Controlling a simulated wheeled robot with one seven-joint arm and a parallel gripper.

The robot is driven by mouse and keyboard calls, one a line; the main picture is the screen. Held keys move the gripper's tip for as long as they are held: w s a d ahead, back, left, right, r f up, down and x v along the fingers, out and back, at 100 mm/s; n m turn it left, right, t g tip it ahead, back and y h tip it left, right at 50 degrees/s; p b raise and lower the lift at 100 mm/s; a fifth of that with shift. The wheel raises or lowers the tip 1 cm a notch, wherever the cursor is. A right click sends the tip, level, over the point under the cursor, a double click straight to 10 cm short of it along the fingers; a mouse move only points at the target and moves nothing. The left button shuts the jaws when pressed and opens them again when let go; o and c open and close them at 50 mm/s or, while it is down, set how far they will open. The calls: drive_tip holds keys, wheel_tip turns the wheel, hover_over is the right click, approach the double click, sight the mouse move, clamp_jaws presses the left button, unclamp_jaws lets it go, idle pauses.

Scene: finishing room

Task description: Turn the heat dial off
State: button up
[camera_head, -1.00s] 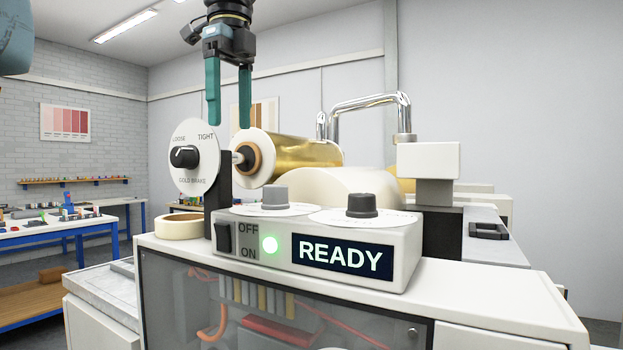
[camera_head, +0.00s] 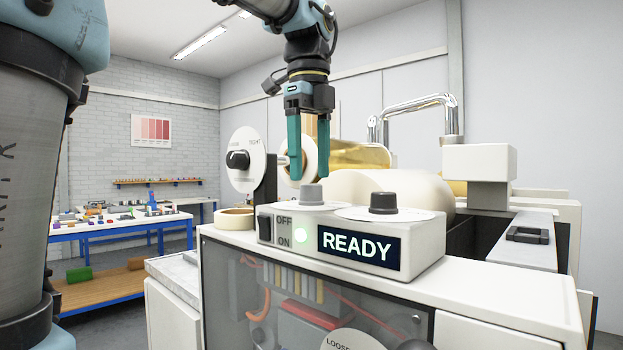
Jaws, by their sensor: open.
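The control box (camera_head: 430,243) sits on the machine top with a lit READY display (camera_head: 359,246), a green light (camera_head: 302,235) and an OFF/ON rocker switch (camera_head: 264,229). On its top are a light grey knob (camera_head: 312,194) at the left and a dark grey knob (camera_head: 383,203) at the right, each on a white disc. The disc lettering is too oblique to read, so I cannot tell which is the heat dial. My gripper (camera_head: 308,174) points down, open and empty, its teal fingers just above or behind the light grey knob.
A gold foil roll (camera_head: 362,155) and a white roller (camera_head: 405,188) lie behind the box. The round brake dial (camera_head: 246,172) stands upright at the left, beside a tape roll (camera_head: 234,219). A chrome handle (camera_head: 450,115) rises behind. A workbench (camera_head: 120,222) stands far left.

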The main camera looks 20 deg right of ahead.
sight(311, 194)
drive_tip(key=shift+f, duration=1.35)
drive_tip(key=shift+c, duration=0.2)
clamp_jaws()
